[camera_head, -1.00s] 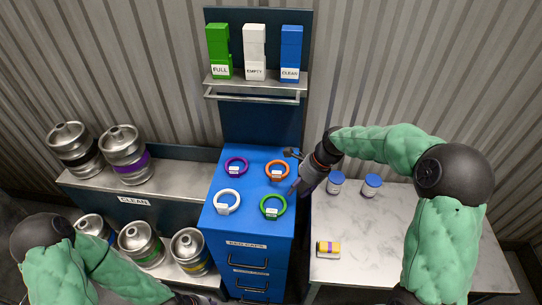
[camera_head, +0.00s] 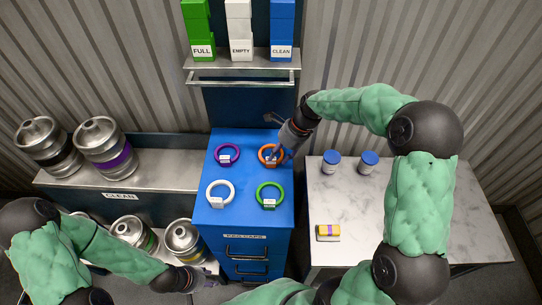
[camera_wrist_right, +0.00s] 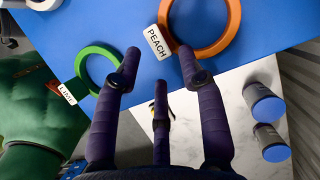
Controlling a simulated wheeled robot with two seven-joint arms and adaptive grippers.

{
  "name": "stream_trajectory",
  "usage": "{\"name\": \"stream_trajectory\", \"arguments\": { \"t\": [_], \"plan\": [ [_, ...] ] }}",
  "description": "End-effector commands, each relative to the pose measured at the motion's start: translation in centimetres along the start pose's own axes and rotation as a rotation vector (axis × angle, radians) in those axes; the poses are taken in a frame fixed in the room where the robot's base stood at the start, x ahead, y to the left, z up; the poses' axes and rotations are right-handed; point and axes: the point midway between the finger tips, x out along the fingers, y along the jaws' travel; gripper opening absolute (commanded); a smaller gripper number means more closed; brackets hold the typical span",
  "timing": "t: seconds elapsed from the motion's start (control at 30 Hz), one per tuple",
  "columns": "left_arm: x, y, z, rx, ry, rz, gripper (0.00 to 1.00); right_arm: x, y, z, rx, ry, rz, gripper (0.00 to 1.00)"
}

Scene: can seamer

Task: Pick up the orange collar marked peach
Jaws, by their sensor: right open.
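The orange collar (camera_head: 262,148) lies on the blue cabinet top at its back right. It also shows in the right wrist view (camera_wrist_right: 234,32), with a white tag reading PEACH (camera_wrist_right: 157,42) on its near left edge. My right gripper (camera_head: 279,150) is open and empty at the collar's right side, covering part of it in the head view. In the right wrist view its fingers (camera_wrist_right: 158,55) are spread, with the tag between the two front tips; contact cannot be told. My left gripper (camera_head: 200,276) is low beside the cabinet front, its fingers unclear.
A purple collar (camera_head: 217,150), a white collar (camera_head: 209,189) and a green collar (camera_head: 259,190) share the cabinet top (camera_head: 241,172). The green one's tag reads LIME. Kegs (camera_head: 105,146) are left.

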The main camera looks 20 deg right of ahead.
Motion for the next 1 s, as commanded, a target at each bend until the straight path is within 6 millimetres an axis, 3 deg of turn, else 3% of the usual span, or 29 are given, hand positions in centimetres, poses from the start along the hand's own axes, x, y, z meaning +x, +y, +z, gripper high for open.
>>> {"name": "stream_trajectory", "arguments": {
  "t": [0.3,0.57,0.73,1.0],
  "plan": [
    [1.4,-0.5,-0.1,0.000,0.000,0.000,0.40,4.3,0.0,0.5,0.000,0.001,0.002,0.41],
    [1.4,-0.5,-0.1,0.000,0.000,0.000,0.40,4.7,0.0,0.5,0.000,0.001,0.001,0.41],
    [1.4,-0.5,-0.1,0.000,0.000,0.000,0.40,4.7,0.0,0.5,0.000,0.001,0.001,0.00],
    [1.4,-0.5,-0.1,0.000,0.000,0.000,0.40,4.7,0.0,0.5,0.000,0.001,0.001,0.00]
  ]
}}
